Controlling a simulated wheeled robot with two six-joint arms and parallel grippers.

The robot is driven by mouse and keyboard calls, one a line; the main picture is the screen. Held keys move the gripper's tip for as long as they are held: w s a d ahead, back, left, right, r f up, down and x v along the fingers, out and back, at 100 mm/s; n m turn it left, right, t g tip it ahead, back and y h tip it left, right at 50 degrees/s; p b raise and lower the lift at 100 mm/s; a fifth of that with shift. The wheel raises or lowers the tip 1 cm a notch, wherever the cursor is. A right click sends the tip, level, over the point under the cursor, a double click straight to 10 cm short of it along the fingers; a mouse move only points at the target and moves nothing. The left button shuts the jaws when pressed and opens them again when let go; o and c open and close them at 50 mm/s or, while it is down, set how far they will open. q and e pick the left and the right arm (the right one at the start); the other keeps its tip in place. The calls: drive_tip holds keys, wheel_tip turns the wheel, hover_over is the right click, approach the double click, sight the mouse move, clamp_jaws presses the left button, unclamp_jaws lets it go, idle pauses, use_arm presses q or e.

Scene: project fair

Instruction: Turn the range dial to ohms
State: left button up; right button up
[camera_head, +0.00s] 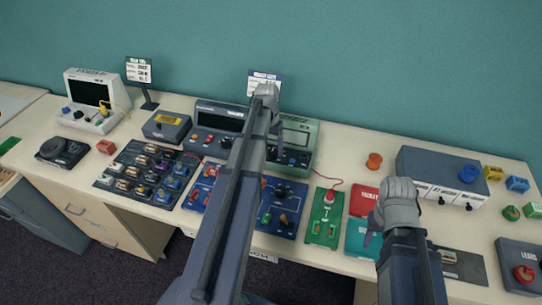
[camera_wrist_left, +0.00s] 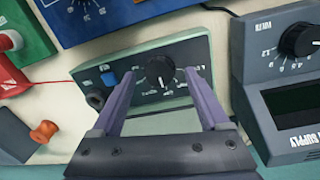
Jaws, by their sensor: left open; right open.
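The green multimeter (camera_head: 301,131) stands at the back of the table, partly hidden by my left arm. In the left wrist view its panel (camera_wrist_left: 146,98) carries a round black range dial (camera_wrist_left: 160,72) with a white pointer line and small markings that I cannot read. My left gripper (camera_head: 276,122) is over the meter; in its wrist view the open purple fingers (camera_wrist_left: 158,78) lie on either side of the dial. Whether they touch it I cannot tell. My right gripper (camera_head: 373,226) is open and empty above the teal and red boxes.
A dark power supply (camera_head: 218,116) stands close beside the meter; its knob (camera_wrist_left: 301,40) shows in the wrist view. A blue circuit board (camera_head: 287,192) and a green board (camera_head: 325,216) lie in front. An orange spool (camera_head: 374,161) stands to the right.

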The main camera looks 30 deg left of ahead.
use_arm(q)
drive_tip(key=shift+f, duration=0.65)
clamp_jaws()
